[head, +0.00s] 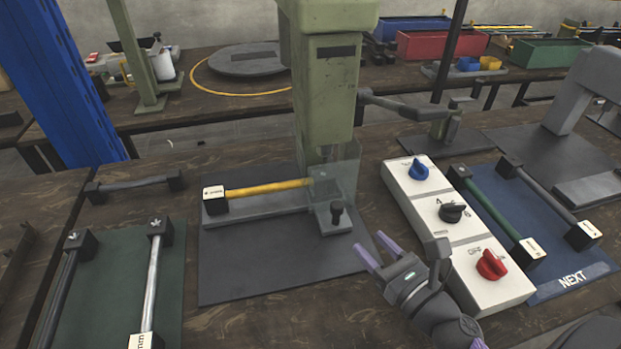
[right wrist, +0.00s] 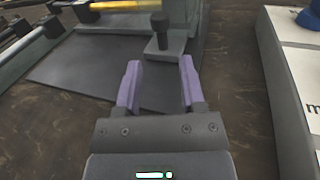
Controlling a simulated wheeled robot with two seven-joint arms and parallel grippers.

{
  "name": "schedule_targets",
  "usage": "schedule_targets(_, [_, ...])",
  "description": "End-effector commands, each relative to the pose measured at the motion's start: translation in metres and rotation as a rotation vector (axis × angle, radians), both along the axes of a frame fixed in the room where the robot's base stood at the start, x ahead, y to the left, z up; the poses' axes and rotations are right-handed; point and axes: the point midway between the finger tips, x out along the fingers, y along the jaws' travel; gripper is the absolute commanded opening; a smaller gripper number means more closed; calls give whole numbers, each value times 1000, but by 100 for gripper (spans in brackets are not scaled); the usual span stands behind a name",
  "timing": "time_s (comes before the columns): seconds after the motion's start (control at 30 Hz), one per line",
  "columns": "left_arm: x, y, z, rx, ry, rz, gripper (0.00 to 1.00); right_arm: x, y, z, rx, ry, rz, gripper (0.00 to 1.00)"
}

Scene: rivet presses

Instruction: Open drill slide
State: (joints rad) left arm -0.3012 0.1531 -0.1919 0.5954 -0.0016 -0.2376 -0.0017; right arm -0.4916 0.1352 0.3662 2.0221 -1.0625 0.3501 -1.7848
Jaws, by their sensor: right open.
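The green drill press (head: 325,95) stands on a dark base plate (head: 265,265). Its grey slide (head: 340,222) carries an upright black knob (head: 337,208), beside a clear guard (head: 345,178). A yellow rod (head: 268,189) with a white-labelled black end lies in the press fixture, its right end at the guard. My right gripper (head: 376,248) is open and empty, in front and to the right of the knob, apart from it. In the right wrist view the knob (right wrist: 160,22) and slide (right wrist: 165,48) lie ahead, beyond the open fingers (right wrist: 160,80). My left gripper is not in view.
A white control box (head: 450,225) with blue, black and red knobs stands close to the right of my right gripper. A blue mat (head: 540,220) with rods lies beyond it. A green mat (head: 110,270) with rods lies at left. A blue post (head: 70,80) rises behind.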

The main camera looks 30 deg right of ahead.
Motion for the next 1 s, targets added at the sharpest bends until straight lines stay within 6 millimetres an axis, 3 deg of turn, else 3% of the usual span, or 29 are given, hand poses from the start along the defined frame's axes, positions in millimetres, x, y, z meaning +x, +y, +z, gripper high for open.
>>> schedule_targets(0.17, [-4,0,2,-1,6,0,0,12,1,1,-1,-3,3,51])
schedule_targets(0.4, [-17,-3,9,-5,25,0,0,68,5,1,0,-3,1,51])
schedule_targets(0.53, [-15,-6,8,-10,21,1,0,87,7,0,2,-1,0,51])
schedule_targets(0.7, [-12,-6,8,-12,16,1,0,98,8,-1,2,0,-1,51])
schedule_targets(0.93, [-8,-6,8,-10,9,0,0,99,8,-1,3,1,-1,51])
schedule_targets(0.97, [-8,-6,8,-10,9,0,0,99,8,-1,3,1,-1,49])
schedule_targets(1.0, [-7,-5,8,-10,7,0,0,99,8,-1,3,1,-1,40])
